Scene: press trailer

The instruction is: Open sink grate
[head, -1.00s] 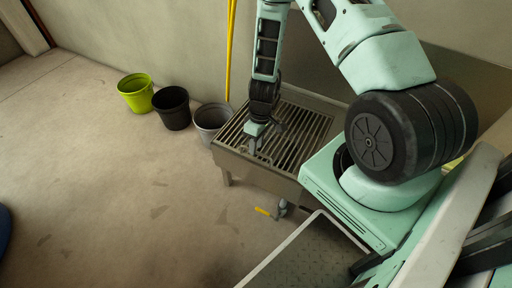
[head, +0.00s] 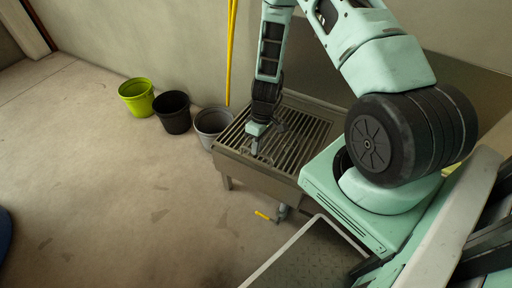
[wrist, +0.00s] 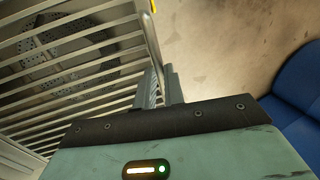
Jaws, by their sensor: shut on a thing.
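The sink grate (head: 297,132) is a metal frame of parallel bars lying over the low sink (head: 250,172). It looks flat in the head view. In the wrist view the grate (wrist: 75,55) fills the left side, with a perforated sink bottom (wrist: 45,65) visible below its bars. My gripper (head: 256,148) points down at the grate's front left part. In the wrist view my gripper (wrist: 160,80) is shut on the grate's edge rail. The exact contact between the fingers is partly hidden.
A green bucket (head: 137,97), a black bucket (head: 172,110) and a grey bucket (head: 212,122) stand left of the sink. A yellow pole (head: 230,50) leans on the wall. A yellow-handled valve (head: 263,216) is under the sink. A blue seat (wrist: 296,100) shows at right.

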